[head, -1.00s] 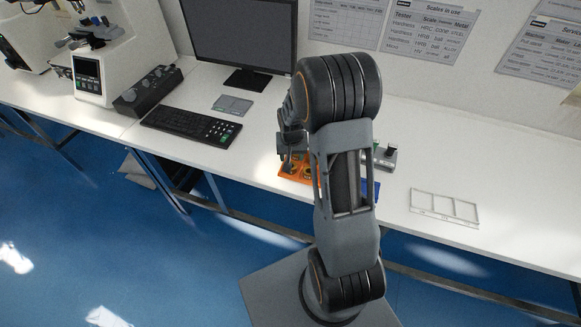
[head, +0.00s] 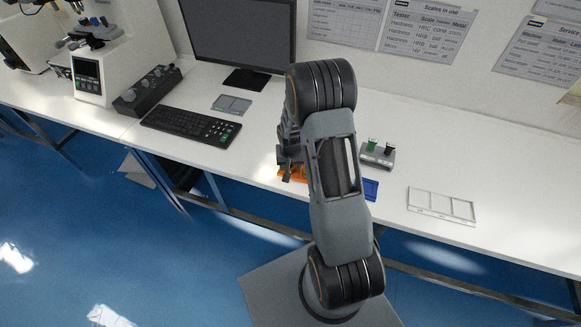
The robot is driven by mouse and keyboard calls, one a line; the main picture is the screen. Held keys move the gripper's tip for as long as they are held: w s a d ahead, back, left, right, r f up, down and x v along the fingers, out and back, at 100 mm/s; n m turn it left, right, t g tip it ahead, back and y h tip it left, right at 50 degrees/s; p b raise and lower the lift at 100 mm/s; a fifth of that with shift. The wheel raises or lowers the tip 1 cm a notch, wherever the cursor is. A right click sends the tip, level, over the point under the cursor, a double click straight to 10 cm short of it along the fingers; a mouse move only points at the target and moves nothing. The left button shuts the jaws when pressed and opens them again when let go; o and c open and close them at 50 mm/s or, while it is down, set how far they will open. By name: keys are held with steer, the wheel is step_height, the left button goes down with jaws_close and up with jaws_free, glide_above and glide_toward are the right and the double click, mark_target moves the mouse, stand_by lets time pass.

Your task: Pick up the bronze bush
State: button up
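My gripper (head: 287,170) points down over an orange tray (head: 284,178) near the front edge of the bench. The arm and gripper cover most of the tray, so only small orange parts show. I cannot make out the bronze bush in this view; what lies in the tray is mostly hidden. The fingers are small, dark and partly hidden, and I cannot tell whether they are open or shut or hold anything.
A blue tray (head: 370,189), partly behind my arm, lies right of the orange one. A grey holder (head: 378,156) with green and black pieces stands behind it. A white compartmented tray (head: 441,205) lies further right. A keyboard (head: 191,125) and monitor (head: 240,38) are left and behind.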

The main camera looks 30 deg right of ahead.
steer(key=c, duration=0.7)
